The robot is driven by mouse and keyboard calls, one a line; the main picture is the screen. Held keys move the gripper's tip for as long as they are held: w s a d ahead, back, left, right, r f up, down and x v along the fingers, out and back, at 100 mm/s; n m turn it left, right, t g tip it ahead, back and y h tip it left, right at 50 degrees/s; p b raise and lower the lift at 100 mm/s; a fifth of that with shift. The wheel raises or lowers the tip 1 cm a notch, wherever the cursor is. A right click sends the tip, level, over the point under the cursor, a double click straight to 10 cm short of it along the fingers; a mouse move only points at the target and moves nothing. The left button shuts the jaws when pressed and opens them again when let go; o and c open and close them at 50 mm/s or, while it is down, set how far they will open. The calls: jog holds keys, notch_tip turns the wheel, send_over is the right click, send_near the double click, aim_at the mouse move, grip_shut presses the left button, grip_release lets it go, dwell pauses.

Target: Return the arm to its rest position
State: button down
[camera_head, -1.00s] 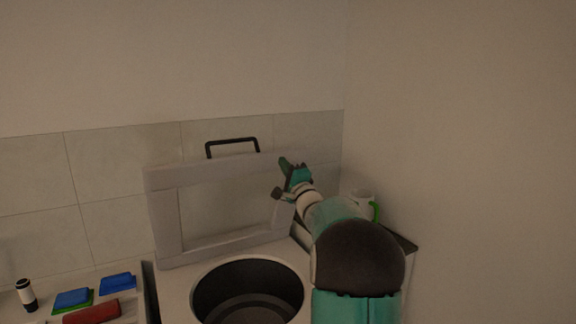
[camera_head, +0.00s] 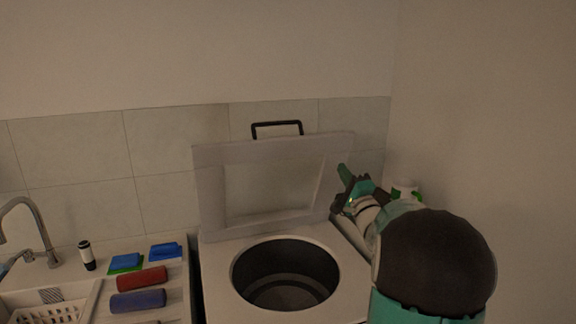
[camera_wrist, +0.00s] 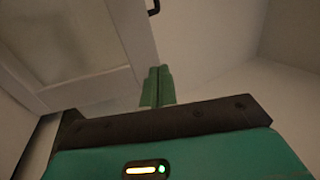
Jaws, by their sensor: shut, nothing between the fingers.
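My gripper (camera_head: 343,172) is at the right of the raised lid in the head view, beside the lid's right edge. In the wrist view its green fingers (camera_wrist: 157,87) are together with nothing between them. My arm reaches up from the lower right with the elbow bent. The top-loading machine (camera_head: 215,262) stands open, its lid (camera_head: 208,185) upright with a black handle (camera_head: 277,124) on top. In the wrist view the lid (camera_wrist: 85,50) fills the upper left. I cannot tell whether the gripper touches it.
A white container with green (camera_head: 405,190) stands behind my arm, partly hidden. At left are a faucet (camera_head: 42,235), a dark-and-white bottle (camera_head: 87,256), blue sponges (camera_head: 165,250), a red roll (camera_head: 142,279) and a blue roll (camera_head: 138,300). A wall closes the right side.

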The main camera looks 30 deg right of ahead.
jog(key=s+a+f+n+g, duration=0.1)
jog(key=a+n+g, duration=0.3)
jog(key=a, duration=0.7)
jog(key=a+f+n+g, duration=0.2)
jog(key=a+n+g, duration=0.2)
jog(key=a, duration=0.6)
jog(key=s+a+f+n+g+y, duration=0.2)
jog(key=s+a+f+n+g, duration=0.2)
jog(key=s+a, duration=0.6)
jog(key=s+a+f+n+g+y, duration=0.3)
jog(key=s+a+f+n, duration=0.4)
jog(key=s+a, duration=0.3)
jog(key=s+n+g, duration=0.1)
jog(key=s, duration=0.1)
jog(key=shift+s+a+f+n+g+y, duration=0.25)
jog(key=shift+s+f+n+g+y, duration=0.05)
jog(key=shift+s+n+g, duration=0.1)
jog(key=shift+d, duration=0.2)
